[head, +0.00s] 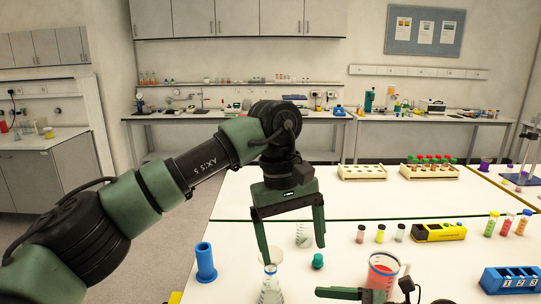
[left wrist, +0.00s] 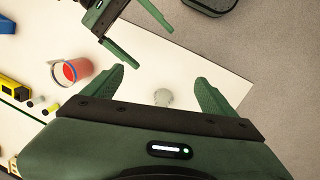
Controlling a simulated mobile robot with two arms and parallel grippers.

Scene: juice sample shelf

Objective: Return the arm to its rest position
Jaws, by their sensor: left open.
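My left gripper (head: 292,252) hangs open above the white bench, fingers pointing down, with nothing held. It also shows in the left wrist view (left wrist: 161,78), fingers wide apart. A clear glass vessel (left wrist: 162,97) shows on the bench between and below those fingers. In the head view a clear conical flask (head: 271,287) stands near the left fingertip, and a clear graduated vessel (head: 303,236) shows behind the gripper. My right gripper (left wrist: 155,46) shows at the top of the left wrist view with its fingers apart; in the head view it is cut off at the bottom edge.
A beaker of red liquid (head: 381,274) stands near my right gripper. A blue cylinder (head: 205,263) and a green cap-like piece (head: 318,261) stand nearby. Small vials, a yellow rack (head: 440,232) and a blue numbered rack (head: 511,280) are to the right.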

